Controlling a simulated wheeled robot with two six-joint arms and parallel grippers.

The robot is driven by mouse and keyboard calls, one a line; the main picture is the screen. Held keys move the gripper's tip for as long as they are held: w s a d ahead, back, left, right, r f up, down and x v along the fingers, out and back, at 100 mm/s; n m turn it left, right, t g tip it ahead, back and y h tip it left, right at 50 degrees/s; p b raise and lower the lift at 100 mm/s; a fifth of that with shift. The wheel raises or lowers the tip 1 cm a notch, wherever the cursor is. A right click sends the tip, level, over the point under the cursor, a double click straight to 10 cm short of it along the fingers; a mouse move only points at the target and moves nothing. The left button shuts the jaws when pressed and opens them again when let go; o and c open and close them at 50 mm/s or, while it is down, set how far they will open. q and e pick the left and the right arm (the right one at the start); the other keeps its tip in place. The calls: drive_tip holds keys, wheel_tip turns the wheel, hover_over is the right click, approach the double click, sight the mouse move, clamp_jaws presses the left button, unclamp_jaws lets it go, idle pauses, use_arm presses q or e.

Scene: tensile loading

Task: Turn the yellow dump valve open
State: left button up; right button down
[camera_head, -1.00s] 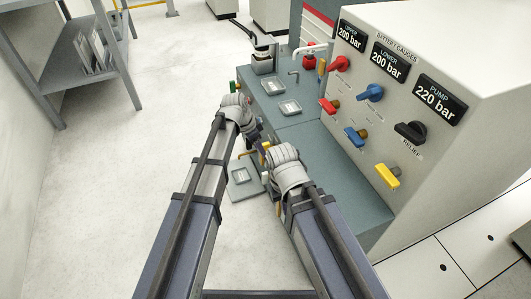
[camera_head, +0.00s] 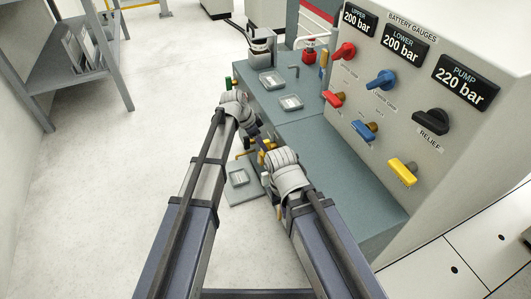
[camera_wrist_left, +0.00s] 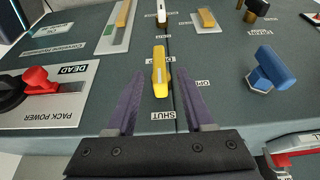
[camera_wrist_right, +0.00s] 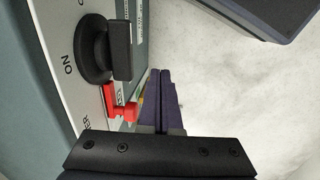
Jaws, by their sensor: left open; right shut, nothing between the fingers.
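In the left wrist view a yellow lever handle (camera_wrist_left: 160,72) stands on a teal face, with a SHUT label near its close end and an OPEN label to its right. The handle points roughly along my view. My left gripper (camera_wrist_left: 157,84) is open, with one finger on each side of the handle; I cannot tell whether they touch it. My right gripper (camera_wrist_right: 160,75) is shut and empty, beside a panel. In the head view both grippers are mostly hidden by my wrists. Another yellow valve handle (camera_head: 402,172) is on the gauge panel.
A blue handle (camera_wrist_left: 272,69) is right of the yellow lever. A PACK POWER plate (camera_wrist_left: 68,106) with a red switch (camera_wrist_left: 42,80) is at left. Near my right gripper are a black knob (camera_wrist_right: 102,48) and a red switch (camera_wrist_right: 116,103). Open floor (camera_head: 110,180) lies left.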

use_arm(q)
drive_tip(key=b+x, duration=0.3)
drive_tip(key=x, duration=0.2)
drive_tip(key=shift+b, duration=0.4)
drive_tip(key=shift+s, duration=0.1)
clamp_jaws()
